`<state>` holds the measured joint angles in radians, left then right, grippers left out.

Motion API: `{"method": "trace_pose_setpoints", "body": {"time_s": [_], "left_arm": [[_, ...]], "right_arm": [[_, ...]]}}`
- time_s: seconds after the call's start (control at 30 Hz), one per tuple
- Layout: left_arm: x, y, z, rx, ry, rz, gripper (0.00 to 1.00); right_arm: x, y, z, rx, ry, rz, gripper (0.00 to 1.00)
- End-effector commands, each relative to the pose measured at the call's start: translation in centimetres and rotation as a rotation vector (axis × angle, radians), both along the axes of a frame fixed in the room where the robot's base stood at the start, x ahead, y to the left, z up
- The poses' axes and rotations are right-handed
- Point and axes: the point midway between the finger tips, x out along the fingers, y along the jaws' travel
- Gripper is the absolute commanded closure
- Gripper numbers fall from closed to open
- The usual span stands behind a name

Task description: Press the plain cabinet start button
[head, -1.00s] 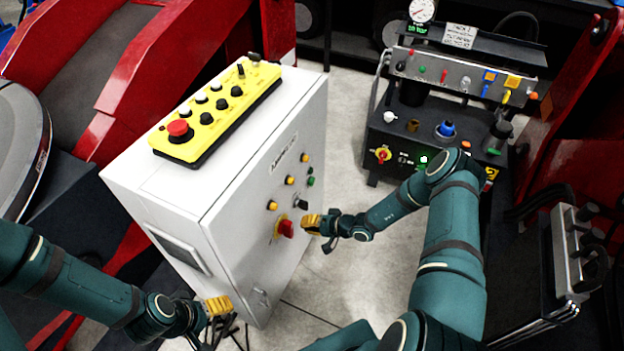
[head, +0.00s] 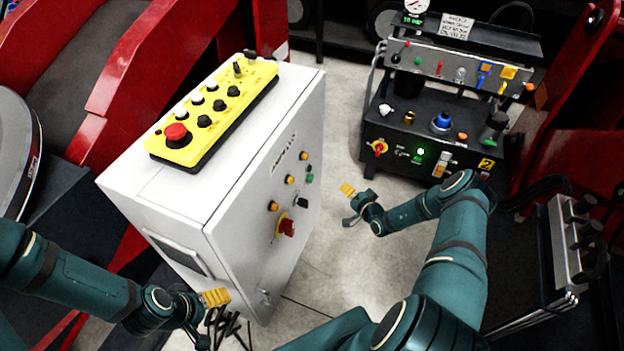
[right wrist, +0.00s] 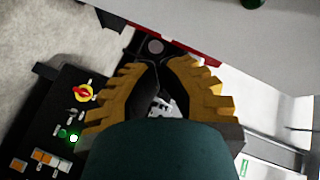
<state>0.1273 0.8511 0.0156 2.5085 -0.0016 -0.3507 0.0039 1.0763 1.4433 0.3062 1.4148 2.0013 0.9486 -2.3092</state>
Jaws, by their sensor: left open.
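The white control cabinet (head: 235,215) stands left of centre with its door facing right. A small green button (head: 309,178) sits on the upper door, below an orange-yellow one (head: 304,156). It carries no readable label. My right gripper (head: 346,188) is right of the door, apart from it and pointing towards it. Its yellow fingers also show in the right wrist view (right wrist: 158,68). They lean towards each other, and whether the tips meet is unclear. Nothing is seen held. My left gripper (head: 224,296) is open and empty, low in front of the cabinet.
A red-and-yellow rotary switch (head: 286,228) and a black selector (head: 302,203) project from the door. A yellow pendant (head: 213,110) lies on top. A black console (head: 430,150) stands behind right. Floor between them is clear. Dark cables (head: 222,325) lie below my left gripper.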

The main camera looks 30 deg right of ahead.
Motion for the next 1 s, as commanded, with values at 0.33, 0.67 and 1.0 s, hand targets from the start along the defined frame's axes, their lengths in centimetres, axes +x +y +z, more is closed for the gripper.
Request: {"method": "trace_pose_setpoints", "body": {"time_s": [0.33, 0.67, 1.0], "left_arm": [[0.1, 0.0, -0.8, 0.000, -0.003, 0.000, 0.22], [0.5, 0.1, -2.4, 0.003, -0.012, 0.002, 0.22], [0.4, 0.1, -1.8, 0.001, -0.009, 0.002, 0.22]], "right_arm": [[1.6, 1.5, -0.1, 0.002, -0.001, 0.004, 1.00], [4.9, 4.3, -0.1, 0.002, 0.000, 0.004, 1.00], [6.6, 5.7, 0.0, 0.001, 0.001, 0.003, 1.00]]}}
